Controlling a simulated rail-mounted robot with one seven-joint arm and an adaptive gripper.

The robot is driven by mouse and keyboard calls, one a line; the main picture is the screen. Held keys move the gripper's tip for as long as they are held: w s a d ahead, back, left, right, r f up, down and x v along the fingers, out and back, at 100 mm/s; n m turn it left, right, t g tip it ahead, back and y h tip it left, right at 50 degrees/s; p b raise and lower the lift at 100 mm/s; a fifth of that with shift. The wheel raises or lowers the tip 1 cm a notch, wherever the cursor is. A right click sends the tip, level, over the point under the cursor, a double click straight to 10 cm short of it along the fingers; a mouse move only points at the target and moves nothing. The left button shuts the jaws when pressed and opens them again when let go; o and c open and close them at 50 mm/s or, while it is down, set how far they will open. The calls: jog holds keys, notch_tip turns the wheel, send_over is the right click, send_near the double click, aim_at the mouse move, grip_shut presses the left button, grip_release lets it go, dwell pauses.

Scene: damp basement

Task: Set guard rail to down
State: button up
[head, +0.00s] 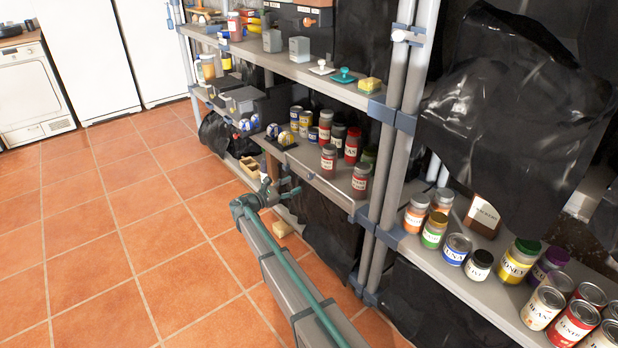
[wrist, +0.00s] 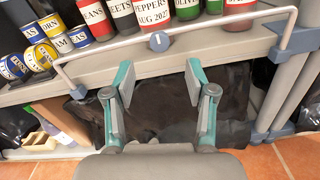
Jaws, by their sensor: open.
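The guard rail (wrist: 110,50) is a thin pale bar across the front of the shelf (wrist: 240,50) in the wrist view. It stands above the shelf edge, in front of the lower parts of the jars and cans, with bent ends. A round blue-grey piece (wrist: 158,41) sits at its middle. I cannot clearly make out the rail in the head view. My gripper (wrist: 163,82) is open and empty, its two teal fingers apart below the rail, in front of the shelf edge. In the head view, my gripper (head: 284,188) is beside the middle shelf's front.
A blue-cuffed post (wrist: 292,40) stands at the right. Black sheeting (wrist: 160,118) hangs below the shelf. The tiled floor (head: 130,240) left of my arm is clear.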

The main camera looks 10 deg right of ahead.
aim_at(309, 177)
jog(key=b+x, duration=0.1)
jog(key=x, duration=0.8)
jog(key=shift+w+d, duration=0.15)
jog(key=shift+d, duration=0.1)
grip_shut()
